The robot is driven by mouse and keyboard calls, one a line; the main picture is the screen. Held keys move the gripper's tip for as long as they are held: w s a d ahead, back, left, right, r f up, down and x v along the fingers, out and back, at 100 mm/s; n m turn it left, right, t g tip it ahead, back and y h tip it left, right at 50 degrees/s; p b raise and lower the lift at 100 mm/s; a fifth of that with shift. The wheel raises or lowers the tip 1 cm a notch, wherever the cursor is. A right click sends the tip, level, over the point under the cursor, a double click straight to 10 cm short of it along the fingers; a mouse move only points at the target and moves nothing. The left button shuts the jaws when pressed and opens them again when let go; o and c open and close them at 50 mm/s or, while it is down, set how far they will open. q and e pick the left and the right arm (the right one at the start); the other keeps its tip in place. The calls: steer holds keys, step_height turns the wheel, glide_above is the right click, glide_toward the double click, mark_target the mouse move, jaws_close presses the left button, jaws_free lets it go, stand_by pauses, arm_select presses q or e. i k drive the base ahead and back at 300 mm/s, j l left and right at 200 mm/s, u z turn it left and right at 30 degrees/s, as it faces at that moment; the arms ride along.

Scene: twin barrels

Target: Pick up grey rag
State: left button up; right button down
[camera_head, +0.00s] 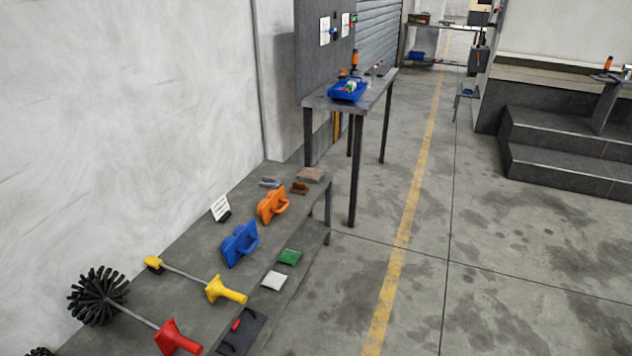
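A small light grey, nearly white folded cloth (274,281) looks like the grey rag. It lies flat near the right-hand edge of the long grey bench (205,262), seemingly on a lower shelf. A similar green cloth (289,257) lies just beyond it. Small grey items (269,182) lie at the bench's far end, too small to identify. Neither of my grippers is in view.
The bench also holds a blue float (240,244), an orange float (272,206), a yellow-handled tool (226,290), a red-handled brush (177,338) and a small white sign (220,208). A wall bounds the left. The floor (350,285) to the right is clear.

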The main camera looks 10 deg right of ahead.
mark_target(273, 183)
steer(key=z, duration=2.25)
steer(key=i+j+u, duration=0.1)
steer(key=u, duration=3.05)
steer(key=i+l+u, duration=0.2)
steer(key=l+u, duration=0.25)
steer(key=l, duration=0.2)
steer(key=i+l+u, duration=0.1)
steer(key=l+u, duration=0.3)
steer(key=l, duration=0.3)
steer(key=l+u, duration=0.45)
steer(key=l, duration=0.3)
